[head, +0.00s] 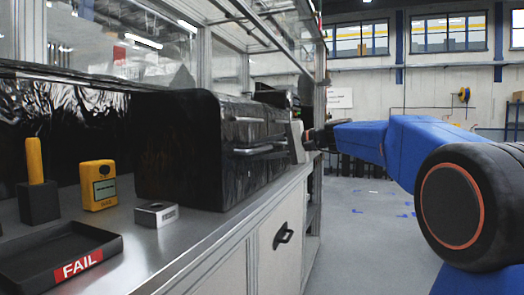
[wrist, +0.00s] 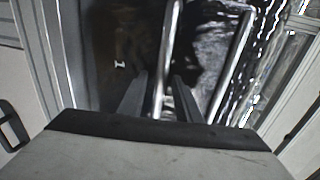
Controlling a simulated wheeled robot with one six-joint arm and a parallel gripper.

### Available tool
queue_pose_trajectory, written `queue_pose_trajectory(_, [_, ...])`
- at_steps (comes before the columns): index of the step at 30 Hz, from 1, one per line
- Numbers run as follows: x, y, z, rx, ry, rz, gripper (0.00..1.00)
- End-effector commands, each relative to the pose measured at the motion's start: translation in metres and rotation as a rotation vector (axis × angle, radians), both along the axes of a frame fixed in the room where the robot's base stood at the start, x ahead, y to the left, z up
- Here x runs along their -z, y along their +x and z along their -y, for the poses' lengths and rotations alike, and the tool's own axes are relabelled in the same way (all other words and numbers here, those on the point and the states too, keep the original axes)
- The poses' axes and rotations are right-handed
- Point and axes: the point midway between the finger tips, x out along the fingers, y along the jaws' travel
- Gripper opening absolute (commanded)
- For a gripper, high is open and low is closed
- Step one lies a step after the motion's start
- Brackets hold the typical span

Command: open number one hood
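A glossy black hood (head: 165,150) stands on the steel counter. Its front has two bright horizontal bar handles, an upper one (head: 262,120) and a lower one (head: 255,149). My gripper (head: 296,141) is at the far right end of the hood's front, and its fingertips are hard to make out there. In the wrist view my gripper (wrist: 158,92) has its two dark fingers apart. One bright bar (wrist: 170,45) runs between them, and no firm contact shows. A second bar (wrist: 232,65) lies to the right of the fingers.
On the counter (head: 190,228) stand a black FAIL tray (head: 30,260), a yellow gas meter (head: 98,186), a black block with a yellow handle (head: 38,195) and a small metal block (head: 156,214). A cabinet with a black handle (head: 283,236) is below. Open floor lies right.

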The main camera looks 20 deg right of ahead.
Motion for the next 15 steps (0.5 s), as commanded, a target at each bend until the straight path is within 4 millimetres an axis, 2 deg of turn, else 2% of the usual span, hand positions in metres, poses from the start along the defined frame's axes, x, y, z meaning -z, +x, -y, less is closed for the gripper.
queue_pose_trajectory(1, [-0.0001,0.0000,0.0001,0.000,0.000,0.000,0.31])
queue_pose_trajectory(5, [-0.0002,-0.0002,0.0002,0.000,0.000,0.000,0.00])
queue_pose_trajectory(15, [-0.0042,0.0008,-0.0014,-0.001,-0.007,-0.005,0.00])
